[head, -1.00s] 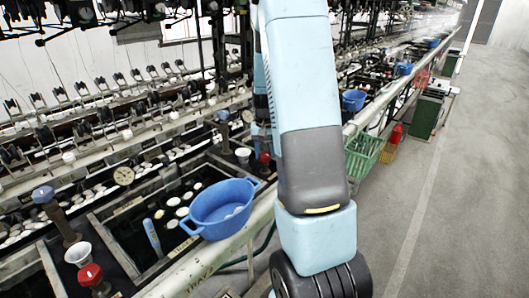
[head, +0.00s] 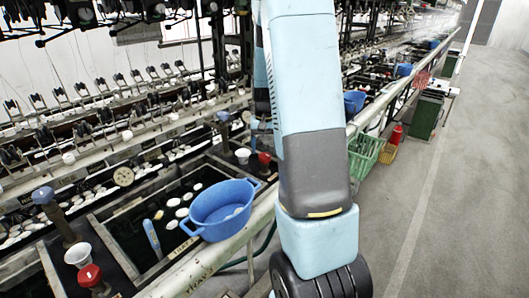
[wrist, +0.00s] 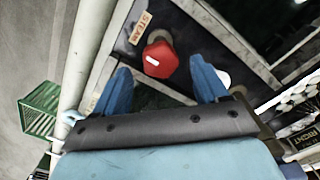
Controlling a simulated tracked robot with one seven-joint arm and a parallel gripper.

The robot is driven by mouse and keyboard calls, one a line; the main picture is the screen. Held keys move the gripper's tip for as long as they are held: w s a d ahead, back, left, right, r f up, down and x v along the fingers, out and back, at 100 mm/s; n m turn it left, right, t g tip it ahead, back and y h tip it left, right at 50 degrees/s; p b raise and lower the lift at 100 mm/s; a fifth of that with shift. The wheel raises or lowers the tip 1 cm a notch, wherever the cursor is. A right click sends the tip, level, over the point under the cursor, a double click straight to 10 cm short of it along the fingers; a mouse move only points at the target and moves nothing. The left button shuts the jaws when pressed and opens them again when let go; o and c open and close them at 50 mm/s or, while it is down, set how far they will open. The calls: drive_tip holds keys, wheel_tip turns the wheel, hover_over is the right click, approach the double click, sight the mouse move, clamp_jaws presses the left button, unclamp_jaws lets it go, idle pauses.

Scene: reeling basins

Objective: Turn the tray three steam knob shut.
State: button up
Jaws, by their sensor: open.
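In the wrist view a red steam knob (wrist: 160,60) with a short white mark on its top lies ahead of my gripper (wrist: 162,82), beside a tan label (wrist: 140,27) reading STEAM. The two blue fingers are spread wide, one on each side of the knob, with clear gaps. How deep they reach is hard to judge. In the head view my arm hides the gripper. Red knobs show there at the near left (head: 90,275) and beside my arm (head: 264,158); I cannot tell which tray number the wrist view's knob belongs to.
A pale rail (head: 215,252) runs along the basins' front. A blue basin (head: 222,207) sits at it. A white cup (wrist: 224,78) is by the right finger. The floor at right is clear.

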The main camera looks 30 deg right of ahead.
sight(264, 155)
wheel_tip(264, 155, up, 11)
drive_tip(key=shift+r, duration=0.15)
idle(0.7)
drive_tip(key=s+a+r+n+t, duration=0.3)
drive_tip(key=s+a+r, duration=0.7)
drive_tip(key=s+a, duration=0.2)
drive_tip(key=s+a+n+t, duration=0.1)
drive_tip(key=s+a, duration=0.2)
drive_tip(key=s, duration=0.3)
drive_tip(key=s+a+n+t, duration=0.1)
drive_tip(key=s+a, duration=0.2)
drive_tip(key=s, duration=0.4)
drive_tip(key=shift+s+a+r+t, duration=0.15)
drive_tip(key=shift+s+a+t, duration=0.1)
drive_tip(key=shift+a+t, duration=0.1)
